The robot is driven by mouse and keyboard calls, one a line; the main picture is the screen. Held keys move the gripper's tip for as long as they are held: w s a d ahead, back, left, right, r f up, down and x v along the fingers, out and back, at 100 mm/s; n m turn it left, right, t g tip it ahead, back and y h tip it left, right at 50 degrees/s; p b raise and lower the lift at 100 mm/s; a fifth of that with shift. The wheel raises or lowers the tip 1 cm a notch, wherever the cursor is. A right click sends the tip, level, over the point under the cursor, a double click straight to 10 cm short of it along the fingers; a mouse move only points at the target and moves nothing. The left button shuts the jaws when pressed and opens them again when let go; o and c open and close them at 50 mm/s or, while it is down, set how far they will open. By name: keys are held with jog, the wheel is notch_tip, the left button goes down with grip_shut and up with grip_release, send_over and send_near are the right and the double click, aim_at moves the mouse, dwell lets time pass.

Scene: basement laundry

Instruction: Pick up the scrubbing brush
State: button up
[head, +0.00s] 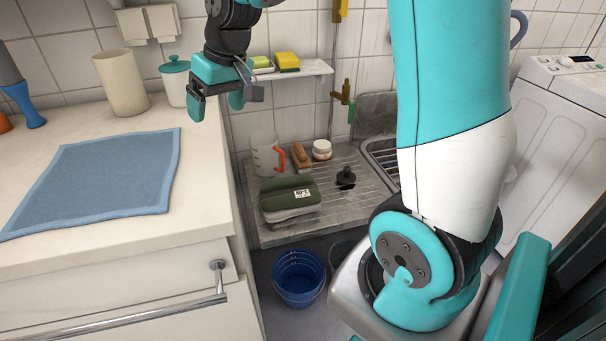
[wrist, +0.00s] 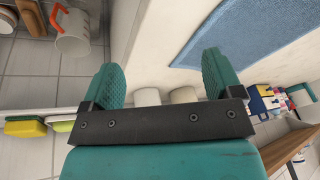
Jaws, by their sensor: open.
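The scrubbing brush looks to be the small brown wooden block (head: 301,155) on the draining board, between a mug with an orange handle (head: 266,157) and a white jar (head: 321,150). Its bristles cannot be made out. In the wrist view a brown piece (wrist: 31,16), partly cut off at the top left corner, looks like the same brush, beside the mug (wrist: 72,33). My gripper (head: 217,103) is open and empty, pointing down near the worktop's right edge, up and left of the brush and well apart from it. Both fingers (wrist: 160,75) show in the wrist view with nothing between them.
A green box (head: 290,196) and a black plug (head: 346,177) lie on the draining board (head: 330,212). A small shelf (head: 305,69) with sponges (head: 287,62) is above. The worktop (head: 95,115) carries a blue cloth (head: 100,178), a canister (head: 121,83) and a lidded jar (head: 176,80). Blue buckets (head: 298,281) stand below.

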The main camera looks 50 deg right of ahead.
jog(key=w+d+f+m+h+b, duration=0.1)
jog(key=w+d+f+m+b, duration=0.2)
jog(key=d+f, duration=0.45)
jog(key=w+d+f+m+h+b, duration=0.15)
jog(key=w+d+f, duration=0.3)
jog(key=d, duration=0.55)
jog(key=m+h+b, duration=0.2)
jog(key=b, duration=0.2)
send_near(300, 148)
jog(key=shift+t+y, duration=0.25)
jog(key=shift+t, duration=0.05)
jog(key=b+x, duration=0.1)
jog(key=x, duration=0.2)
jog(key=b+x, duration=0.1)
jog(key=x, duration=0.2)
jog(key=shift+s+d+f, duration=0.1)
jog(key=shift+d+f, duration=0.2)
jog(key=shift+f, duration=0.1)
jog(key=shift+b+x, duration=0.7)
jog(key=shift+x, duration=2.2)
jog(key=shift+s, duration=0.1)
jog(key=c, duration=1.1)
